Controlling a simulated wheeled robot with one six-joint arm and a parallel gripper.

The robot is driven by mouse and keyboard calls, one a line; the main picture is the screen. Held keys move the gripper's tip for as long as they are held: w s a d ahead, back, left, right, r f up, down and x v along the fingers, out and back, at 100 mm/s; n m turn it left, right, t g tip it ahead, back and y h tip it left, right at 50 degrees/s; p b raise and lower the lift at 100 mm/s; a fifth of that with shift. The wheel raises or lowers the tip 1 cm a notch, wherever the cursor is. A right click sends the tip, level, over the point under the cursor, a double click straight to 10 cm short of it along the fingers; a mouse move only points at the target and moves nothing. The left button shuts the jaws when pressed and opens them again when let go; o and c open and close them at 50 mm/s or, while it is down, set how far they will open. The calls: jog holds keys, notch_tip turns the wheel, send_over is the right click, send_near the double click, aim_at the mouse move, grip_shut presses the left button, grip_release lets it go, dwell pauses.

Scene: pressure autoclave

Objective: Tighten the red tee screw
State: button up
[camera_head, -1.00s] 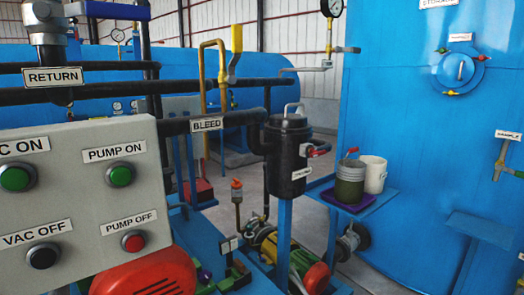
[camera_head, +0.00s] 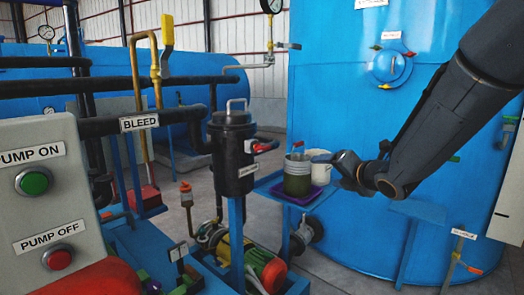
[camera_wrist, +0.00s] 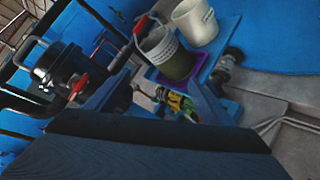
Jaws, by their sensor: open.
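A round blue hatch (camera_head: 390,67) on the big blue tank carries small coloured tee handles round its rim. My gripper (camera_head: 343,168) is open, below and left of the hatch, overlapping the white cup in the picture. Its fingertips are hard to make out.
A small blue shelf (camera_head: 268,184) holds an olive pot (camera_head: 297,175) and a white cup (camera_head: 319,163), close to my gripper in the picture. The push-button panel (camera_head: 40,215) and black pipes stand at left. A pump (camera_head: 240,262) sits low.

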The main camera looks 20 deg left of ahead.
jog(key=a+r+n+g+y, duration=0.2)
jog(key=a+r+n+y, duration=0.2)
jog(key=a+n, duration=0.45)
jog(key=n+g+y, duration=0.3)
jog(key=n+y, duration=0.1)
jog(key=n, duration=0.4)
send_near(263, 147)
jog(key=a, duration=0.3)
jog(key=x, duration=0.4)
jog(key=w+p+x, duration=0.1)
jog(key=x, duration=0.2)
jog(key=shift+w+a+f, duration=0.1)
jog(key=shift+w+a, duration=0.05)
jog(key=shift+a, duration=0.05)
jog(key=shift+m, duration=0.25)
jog(key=c, duration=1)
